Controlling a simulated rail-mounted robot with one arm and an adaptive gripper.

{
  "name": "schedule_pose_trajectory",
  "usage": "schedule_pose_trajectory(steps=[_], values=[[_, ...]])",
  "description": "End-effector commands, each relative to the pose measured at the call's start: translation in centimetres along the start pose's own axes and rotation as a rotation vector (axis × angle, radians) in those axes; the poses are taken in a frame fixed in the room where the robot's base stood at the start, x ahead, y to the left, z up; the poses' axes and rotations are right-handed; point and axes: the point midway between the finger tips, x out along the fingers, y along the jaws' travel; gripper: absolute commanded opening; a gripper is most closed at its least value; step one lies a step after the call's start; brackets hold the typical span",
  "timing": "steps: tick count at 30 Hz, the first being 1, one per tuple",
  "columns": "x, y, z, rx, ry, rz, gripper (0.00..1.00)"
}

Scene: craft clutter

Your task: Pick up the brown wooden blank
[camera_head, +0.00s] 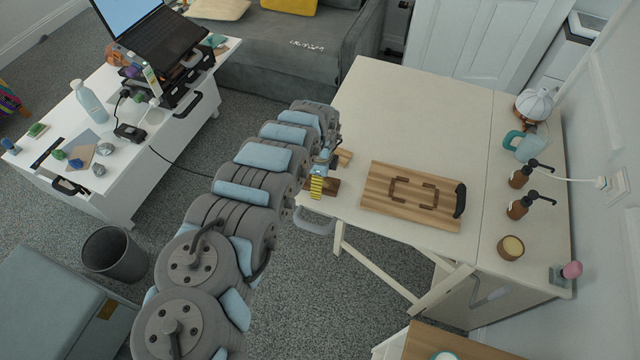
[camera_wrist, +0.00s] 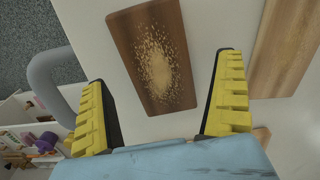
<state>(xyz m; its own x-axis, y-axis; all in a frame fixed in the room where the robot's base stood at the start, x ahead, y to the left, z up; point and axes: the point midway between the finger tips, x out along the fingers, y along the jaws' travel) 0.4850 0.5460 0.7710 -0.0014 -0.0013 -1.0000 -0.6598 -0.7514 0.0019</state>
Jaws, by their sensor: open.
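The brown wooden blank (camera_wrist: 128,52) is a dark rectangular board with a pale speckled patch in its middle. It lies flat on the white table in the wrist view, between and beyond my fingertips. In the head view the brown blank (camera_head: 331,186) shows partly beside my gripper, near the table's left edge. My gripper (camera_wrist: 163,72) is open, with one yellow ridged finger on each side of the blank's near part. Nothing is held. The gripper (camera_head: 318,180) is partly hidden by my arm in the head view.
A larger striped board (camera_head: 385,183) with a dark handle lies right of the blank. A small light wood piece (camera_head: 344,157) lies close by. A grey curved handle (camera_head: 314,222) juts from the table's left side. Bottles and a jar stand farther right. The table's far part is clear.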

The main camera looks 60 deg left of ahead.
Motion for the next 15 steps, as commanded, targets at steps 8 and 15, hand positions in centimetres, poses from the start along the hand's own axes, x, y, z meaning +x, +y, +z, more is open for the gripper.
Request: schedule_pose_trajectory(steps=[8,15], values=[[1.2,-0.09,-0.05,0.001,0.0,-0.003,0.98],[1.22,-0.07,-0.03,0.0,-0.001,-0.003,0.98]])
